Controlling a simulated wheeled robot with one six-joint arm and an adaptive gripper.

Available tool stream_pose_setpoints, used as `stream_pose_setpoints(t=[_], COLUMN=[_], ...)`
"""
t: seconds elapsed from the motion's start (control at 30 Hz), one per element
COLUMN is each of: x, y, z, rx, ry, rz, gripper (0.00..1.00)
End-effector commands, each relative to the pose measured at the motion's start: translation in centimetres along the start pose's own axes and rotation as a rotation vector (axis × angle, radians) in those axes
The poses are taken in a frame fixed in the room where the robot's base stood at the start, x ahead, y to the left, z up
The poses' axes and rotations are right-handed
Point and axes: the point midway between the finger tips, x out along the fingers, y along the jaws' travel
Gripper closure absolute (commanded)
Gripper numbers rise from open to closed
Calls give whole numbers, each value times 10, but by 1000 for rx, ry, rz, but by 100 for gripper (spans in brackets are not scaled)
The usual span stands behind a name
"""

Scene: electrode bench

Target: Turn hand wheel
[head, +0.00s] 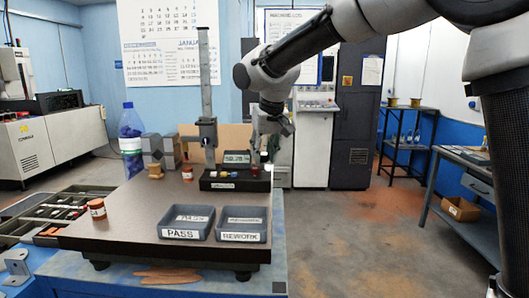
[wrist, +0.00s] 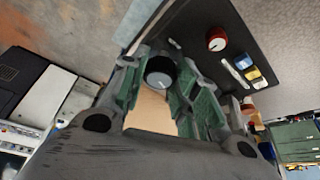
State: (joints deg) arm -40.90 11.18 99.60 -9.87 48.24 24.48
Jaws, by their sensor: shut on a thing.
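The hand wheel (wrist: 159,73) shows in the wrist view as a round black knob with a grey face and a pale mark. It sits between the green-padded fingers of my gripper (wrist: 157,84), which is shut on it. In the head view my gripper (head: 266,148) reaches down beside the right end of a black instrument base (head: 234,185); the wheel is largely hidden there. The base carries a tall grey column (head: 205,75) and a small display (head: 236,157).
The dark bench plate (head: 130,205) holds PASS (head: 187,222) and REWORK (head: 242,224) trays in front. A blue bottle (head: 131,145) and grey blocks (head: 160,150) stand at left. An orange jar (head: 97,209) is near the left edge.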

Motion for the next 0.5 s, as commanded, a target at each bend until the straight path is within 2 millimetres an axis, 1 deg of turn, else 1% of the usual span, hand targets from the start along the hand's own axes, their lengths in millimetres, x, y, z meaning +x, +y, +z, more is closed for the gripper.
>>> stream_pose_setpoints(t=[0.3, 0.5], x=[0, 1], y=[-3, -4], z=[0, 0], rx=[272, 424], ry=[-1, -2], rz=[114, 176], gripper=[93, 93])
